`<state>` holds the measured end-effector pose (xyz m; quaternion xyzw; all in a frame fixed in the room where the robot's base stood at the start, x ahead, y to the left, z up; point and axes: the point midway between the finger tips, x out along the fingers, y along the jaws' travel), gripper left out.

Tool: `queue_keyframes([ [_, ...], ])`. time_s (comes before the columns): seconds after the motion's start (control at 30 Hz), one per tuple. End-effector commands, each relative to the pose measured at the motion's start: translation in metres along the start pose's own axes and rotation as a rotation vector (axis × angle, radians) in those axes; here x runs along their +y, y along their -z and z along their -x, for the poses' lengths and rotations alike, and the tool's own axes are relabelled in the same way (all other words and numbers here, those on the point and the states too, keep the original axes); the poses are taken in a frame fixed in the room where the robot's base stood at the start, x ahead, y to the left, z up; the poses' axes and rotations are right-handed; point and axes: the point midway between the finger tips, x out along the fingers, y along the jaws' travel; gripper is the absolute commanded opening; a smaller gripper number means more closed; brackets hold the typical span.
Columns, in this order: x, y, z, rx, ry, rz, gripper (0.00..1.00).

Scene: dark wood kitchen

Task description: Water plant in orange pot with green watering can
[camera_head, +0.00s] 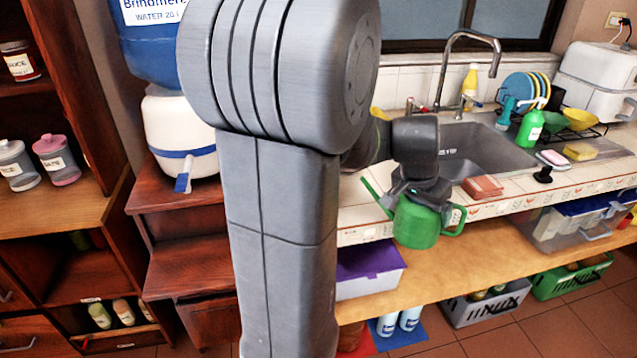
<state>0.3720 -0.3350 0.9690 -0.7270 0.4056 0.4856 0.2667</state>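The green watering can (416,228) hangs in front of the tiled counter's edge, below my gripper (418,193). Its thin spout points up to the left and its looped handle is on the right. My gripper points down at the can's top and appears shut on it; the fingertips are partly hidden. The can hangs clear of the wooden shelf below. No plant and no orange pot can be made out in this view. My large grey arm link covers the centre left.
The sink (485,152) and faucet (470,60) are behind the gripper. A red-brown block (482,188) and a green soap bottle (530,128) stand on the counter. A purple-lidded box (369,270) sits on the shelf below. A water dispenser (178,130) stands left.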

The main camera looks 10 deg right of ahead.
Motion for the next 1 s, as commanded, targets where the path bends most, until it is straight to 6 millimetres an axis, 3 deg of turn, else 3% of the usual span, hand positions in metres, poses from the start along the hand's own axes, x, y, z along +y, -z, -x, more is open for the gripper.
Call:
queue_keyframes([
  [1.0,-0.021,0.002,0.027,0.107,-0.229,0.097,0.36],
])
